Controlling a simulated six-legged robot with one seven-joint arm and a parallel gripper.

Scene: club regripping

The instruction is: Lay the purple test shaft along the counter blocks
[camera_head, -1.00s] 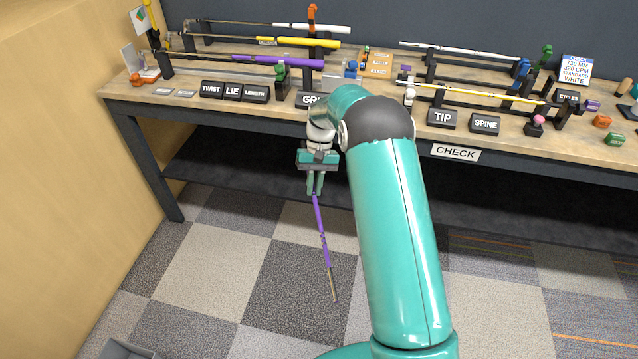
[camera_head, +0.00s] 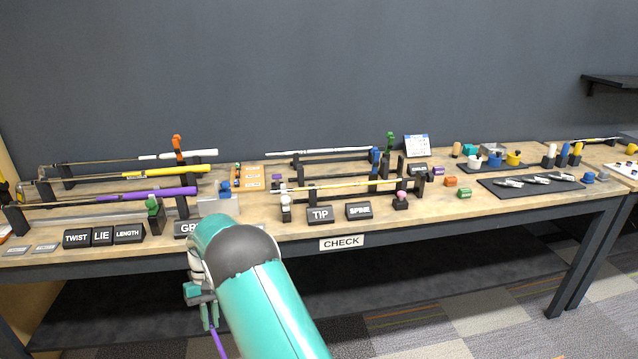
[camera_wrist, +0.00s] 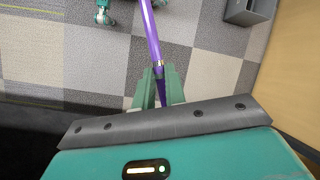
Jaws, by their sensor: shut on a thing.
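My gripper (camera_head: 210,318) is at the lower left of the head view, in front of the bench's front edge and below its top. It is shut on the purple test shaft (camera_head: 219,345), which hangs down out of the frame. In the wrist view the shaft (camera_wrist: 152,35) runs from between the green fingers (camera_wrist: 158,88) to the top edge, over the floor. Black labelled blocks stand along the counter's front: LIE (camera_head: 102,237), TIP (camera_head: 320,214) and SPINE (camera_head: 359,210). A block at GR is partly hidden by my arm. I cannot tell which blocks are the counter blocks.
The bench (camera_head: 270,228) carries racks with a purple-gripped club (camera_head: 150,194), a yellow-gripped club (camera_head: 165,172) and a shaft (camera_head: 335,187). A green clamp (camera_head: 152,207) stands at the left. A grey bin (camera_wrist: 248,12) is on the floor. A dark tray (camera_head: 530,186) is at right.

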